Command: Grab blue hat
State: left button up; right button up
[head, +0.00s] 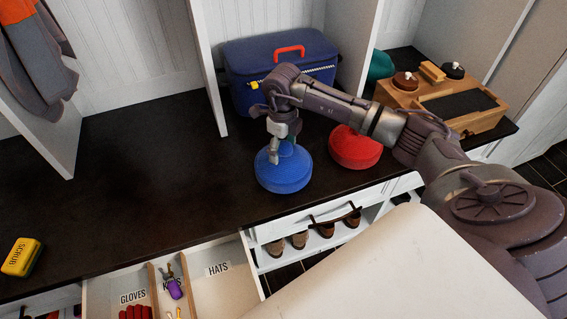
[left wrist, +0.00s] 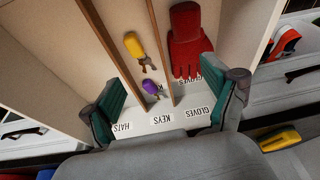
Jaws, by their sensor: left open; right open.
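The blue hat (head: 284,172) sits on the dark countertop near its front edge, just right of the middle of the head view. My right gripper (head: 281,152) points down onto the top of the blue hat, with its jaws open. The fingertips are at or very near the hat's top; I cannot tell if they touch. My left gripper (left wrist: 166,98) is open and empty in the left wrist view, above the divided drawer (left wrist: 98,22). It does not show in the head view.
A red hat (head: 355,148) sits to the right, partly behind my right arm. A blue cooler (head: 262,62) stands behind, and a wooden box (head: 480,122) at the right. The drawer's HATS compartment (head: 222,290) looks empty.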

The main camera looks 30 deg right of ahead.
grip_shut()
dwell(0.3)
jog(key=shift+r, duration=0.2)
